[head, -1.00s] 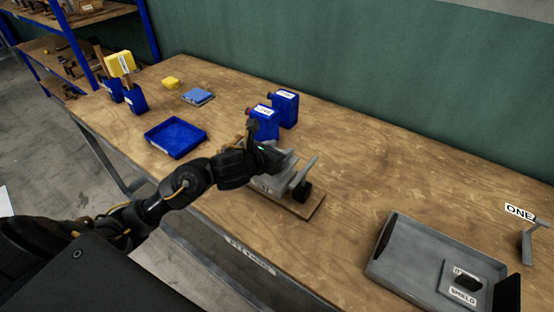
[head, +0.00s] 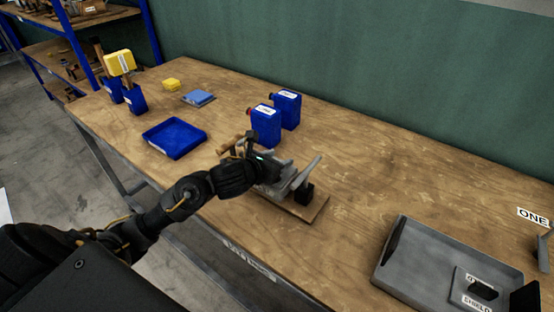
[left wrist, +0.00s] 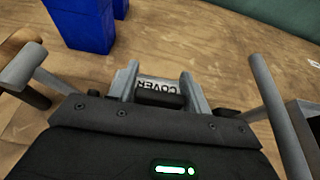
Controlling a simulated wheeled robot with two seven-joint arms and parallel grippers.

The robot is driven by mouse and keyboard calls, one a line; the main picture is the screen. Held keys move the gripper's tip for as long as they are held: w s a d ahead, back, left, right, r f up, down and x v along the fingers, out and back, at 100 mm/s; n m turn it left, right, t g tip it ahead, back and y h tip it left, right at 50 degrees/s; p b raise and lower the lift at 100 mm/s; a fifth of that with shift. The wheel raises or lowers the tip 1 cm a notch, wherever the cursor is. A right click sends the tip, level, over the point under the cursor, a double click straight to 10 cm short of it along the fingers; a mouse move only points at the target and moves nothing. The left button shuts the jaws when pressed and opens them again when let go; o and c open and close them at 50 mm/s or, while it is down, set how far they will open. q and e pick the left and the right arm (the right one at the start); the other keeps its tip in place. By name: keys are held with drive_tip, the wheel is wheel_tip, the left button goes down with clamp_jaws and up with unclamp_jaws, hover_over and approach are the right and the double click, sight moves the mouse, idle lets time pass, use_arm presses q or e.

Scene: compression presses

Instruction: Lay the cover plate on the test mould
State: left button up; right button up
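The cover plate (left wrist: 157,84), a light grey piece marked COVER, shows in the left wrist view. My left gripper (left wrist: 160,96) has its two grey fingers on either side of the plate's black handle (left wrist: 158,101) and appears shut on it. In the head view my left gripper (head: 268,168) is over the grey press on a wooden base (head: 302,207). The test mould cannot be made out under the gripper, and I cannot tell whether the plate touches it. My right gripper is not in view.
Two blue bottles (head: 265,126) stand behind the press. A blue tray (head: 175,138) lies to its left. A grey tray (head: 430,250) with a plate marked SHIELD is at the right. A grey lever (head: 307,172) rises beside my gripper. The middle right tabletop is clear.

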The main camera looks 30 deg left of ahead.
use_arm(q)
drive_tip(key=o, duration=0.3)
drive_tip(key=shift+s, duration=0.1)
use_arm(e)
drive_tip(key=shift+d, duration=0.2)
use_arm(q)
drive_tip(key=shift+r, duration=0.1)
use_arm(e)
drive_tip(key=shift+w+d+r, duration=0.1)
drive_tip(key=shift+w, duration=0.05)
use_arm(q)
drive_tip(key=shift+r, duration=0.15)
drive_tip(key=p+v, duration=0.5)
drive_tip(key=v, duration=0.7)
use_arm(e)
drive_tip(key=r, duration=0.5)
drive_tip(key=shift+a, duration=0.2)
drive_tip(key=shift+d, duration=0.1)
